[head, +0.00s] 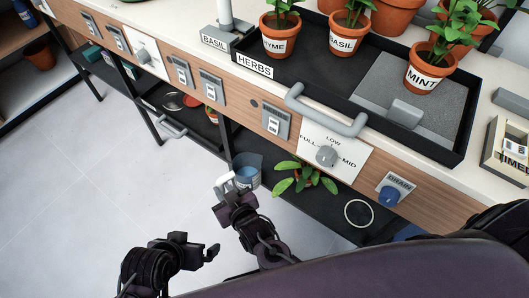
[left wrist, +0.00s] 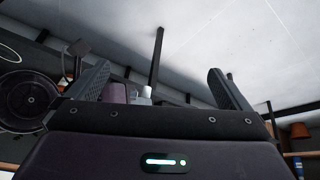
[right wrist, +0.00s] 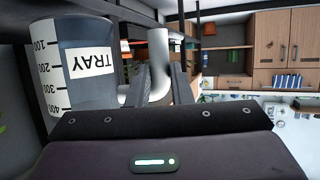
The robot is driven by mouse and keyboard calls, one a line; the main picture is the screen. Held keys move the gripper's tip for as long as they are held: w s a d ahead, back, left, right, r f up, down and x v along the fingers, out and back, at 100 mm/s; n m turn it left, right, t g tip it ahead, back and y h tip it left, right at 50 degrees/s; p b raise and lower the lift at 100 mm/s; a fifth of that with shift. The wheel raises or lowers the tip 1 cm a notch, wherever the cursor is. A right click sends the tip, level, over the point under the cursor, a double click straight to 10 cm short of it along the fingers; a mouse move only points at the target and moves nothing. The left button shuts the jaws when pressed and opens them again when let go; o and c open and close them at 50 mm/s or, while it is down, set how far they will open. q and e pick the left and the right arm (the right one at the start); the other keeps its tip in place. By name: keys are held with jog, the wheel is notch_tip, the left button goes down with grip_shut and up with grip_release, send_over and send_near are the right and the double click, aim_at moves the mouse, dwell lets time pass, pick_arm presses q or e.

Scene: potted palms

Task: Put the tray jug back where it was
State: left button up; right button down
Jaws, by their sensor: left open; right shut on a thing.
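The tray jug (head: 248,172) is a grey, see-through measuring jug with a pale handle. In the right wrist view the jug (right wrist: 82,85) shows a TRAY label and a scale, and looks upright. My right gripper (head: 228,190) is shut on its handle; in the right wrist view the handle (right wrist: 158,48) runs between the fingers. In the head view the jug is at the front edge of the lower shelf; I cannot tell whether it rests there. My left gripper (head: 202,247) is open and empty, lower left of the jug, over the floor.
The dark lower shelf (head: 330,212) carries a leafy plant (head: 300,176) right of the jug and a white ring (head: 358,213). Above is the bench with a black HERBS tray (head: 385,128) of potted herbs. Its front has a dial (head: 326,155) and DRAIN knob (head: 390,195). Floor at left is clear.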

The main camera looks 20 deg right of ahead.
jog(key=w+d+f+b, duration=0.1)
jog(key=w+d, duration=0.2)
jog(key=d, duration=0.1)
jog(key=w+d+f+b, duration=0.1)
jog(key=w+d, duration=0.3)
jog(key=d, duration=0.1)
jog(key=w+d+f+b, duration=0.1)
jog(key=w+d, duration=0.2)
jog(key=d, duration=0.2)
jog(key=shift+w+b, duration=0.3)
jog(key=shift+w, duration=0.1)
pick_arm(q)
jog(key=w+d+r+t+h, duration=0.3)
jog(key=w+d+r+t, duration=0.1)
jog(key=w+r+t, duration=0.4)
jog(key=shift+w+d+r+t+h, duration=0.35)
jog(key=shift+w+r, duration=0.85)
jog(key=shift+r, duration=0.65)
pick_arm(e)
jog(key=shift+f, duration=0.1)
pick_arm(q)
jog(key=shift+r, duration=0.1)
pick_arm(e)
jog(key=shift+f, duration=0.1)
jog(key=c, duration=1.3)
grip_release()
pick_arm(q)
jog(key=shift+w+r, duration=0.1)
jog(key=shift+r, duration=0.05)
